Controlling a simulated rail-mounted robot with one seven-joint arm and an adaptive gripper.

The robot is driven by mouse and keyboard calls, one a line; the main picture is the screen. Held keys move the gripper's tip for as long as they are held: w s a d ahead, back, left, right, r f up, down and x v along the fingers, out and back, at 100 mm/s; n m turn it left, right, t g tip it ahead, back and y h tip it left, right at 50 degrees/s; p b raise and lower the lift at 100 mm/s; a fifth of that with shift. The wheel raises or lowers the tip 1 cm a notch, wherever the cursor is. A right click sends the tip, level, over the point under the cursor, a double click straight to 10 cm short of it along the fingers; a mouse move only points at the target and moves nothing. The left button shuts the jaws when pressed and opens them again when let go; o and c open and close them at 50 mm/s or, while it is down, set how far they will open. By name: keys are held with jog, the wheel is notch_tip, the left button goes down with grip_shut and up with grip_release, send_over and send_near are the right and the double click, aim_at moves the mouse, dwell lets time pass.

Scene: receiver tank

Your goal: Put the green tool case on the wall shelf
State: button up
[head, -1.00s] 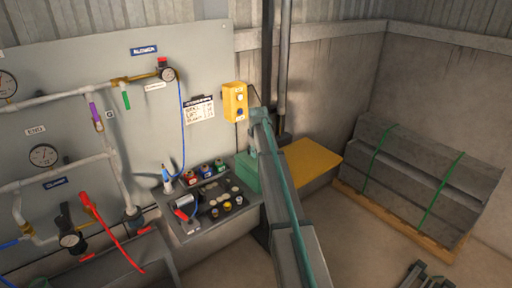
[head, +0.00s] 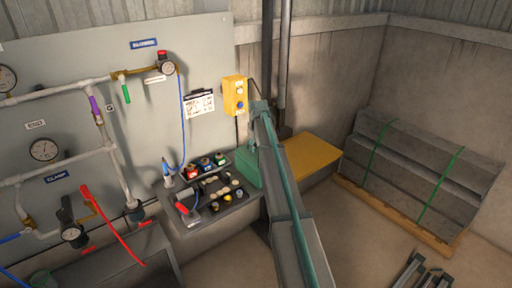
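The green tool case (head: 247,170) stands at the right end of the grey bench, against the panel. A long grey arm with a teal strip, which looks like mine, (head: 297,240) runs up from the bottom edge and partly covers the case's right side. My gripper cannot be made out; whether it touches the case is hidden. A flat yellow surface (head: 312,155) lies against the back wall, right of the case. I cannot tell whether it is the wall shelf.
The bench (head: 215,218) holds several small jars and tools. Pipes, gauges and a yellow control box (head: 234,96) are on the panel. A strapped stack (head: 425,170) stands on a pallet at the right. A dark barred object (head: 425,272) is at the lower right. Floor between is clear.

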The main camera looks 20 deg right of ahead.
jog(key=b+v, duration=0.2)
jog(key=v, duration=0.9)
jog(key=shift+r, duration=0.4)
jog(key=shift+s, duration=0.1)
jog(key=s+d+f+n+g+p, duration=0.2)
jog(key=s+f+p, duration=0.3)
jog(key=s+f, duration=0.5)
jog(key=s+a+f+m+g+b, duration=0.1)
jog(key=s+a+f, duration=0.4)
jog(key=s+f, duration=0.5)
jog(key=s+a+f+m+g+b, duration=0.15)
jog(key=s+a+f, duration=0.4)
jog(key=f, duration=0.85)
jog(key=s+a+f+g+b, duration=0.15)
jog(key=s+a+f, duration=0.35)
jog(key=s+f, duration=0.5)
jog(key=s+a+f+m+g, duration=0.1)
jog(key=s+f, duration=0.3)
jog(key=s, duration=0.6)
jog(key=s+a+f+g+b, duration=0.1)
jog(key=s+a+f, duration=0.3)
jog(key=s, duration=0.6)
jog(key=s+a+f+m+g, duration=0.1)
jog(key=s+f, duration=0.3)
jog(key=s, duration=0.6)
jog(key=shift+s+a+f+m+g+y, duration=0.2)
jog(key=shift+a+f+m+g+y, duration=0.25)
jog(key=shift+a, duration=0.45)
